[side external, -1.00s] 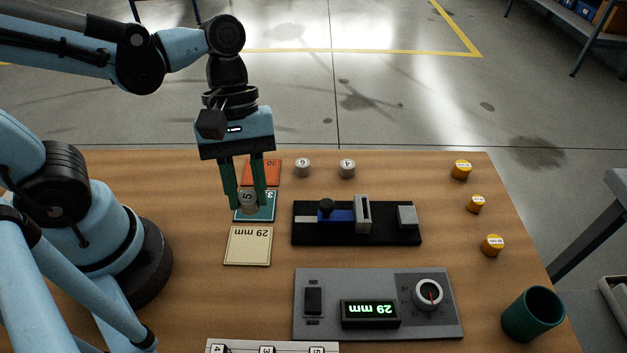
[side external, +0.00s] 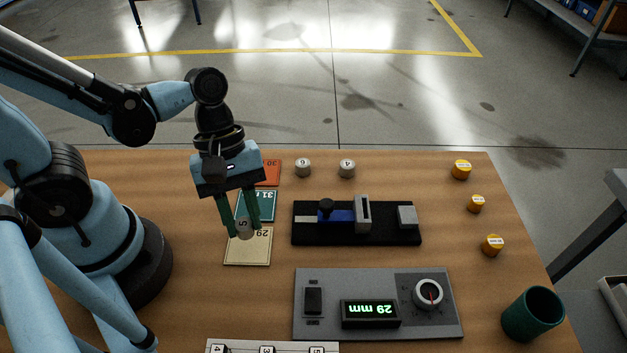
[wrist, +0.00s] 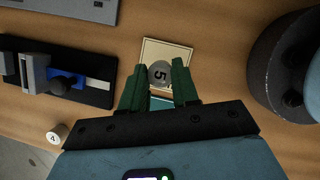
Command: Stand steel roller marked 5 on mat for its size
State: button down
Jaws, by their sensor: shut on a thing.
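The steel roller marked 5 (side external: 244,229) is between the green fingers of my gripper (side external: 243,230), which is shut on it. It also shows in the wrist view (wrist: 159,74), its 5 facing the camera. The roller is over the cream 29 mm mat (side external: 247,255), near its upper edge; I cannot tell whether it touches the mat. The teal 31 mm mat (side external: 266,205) lies just behind, partly hidden by the fingers. The orange-red 30 mat (side external: 271,170) lies behind that, partly hidden by my gripper. The display (side external: 370,314) reads 29 mm.
Steel rollers marked 6 (side external: 303,168) and 4 (side external: 347,168) stand at the back. A black gauge fixture (side external: 390,237) is right of the mats, with a grey console (side external: 330,275) in front. Several yellow rollers (side external: 477,204) and a green cup (side external: 533,314) stand at the right.

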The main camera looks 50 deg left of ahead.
aim_at(244, 228)
jog(key=shift+f, duration=1.6)
jog(key=shift+f, duration=0.15)
jog(key=c, duration=0.8)
grip_release()
jog(key=shift+c, duration=0.2)
jog(key=shift+v, duration=6.05)
jog(key=w+a+r+m+t+y, duration=0.1)
jog(key=w+a+m+t+y, duration=0.3)
jog(key=w+m+t, duration=0.4)
jog(key=w+a+m, duration=0.1)
jog(key=m, duration=0.4)
jog(key=shift+a+r+m+t, duration=0.25)
jog(key=shift+a+m+t, duration=0.05)
jog(key=shift+a+t, duration=0.1)
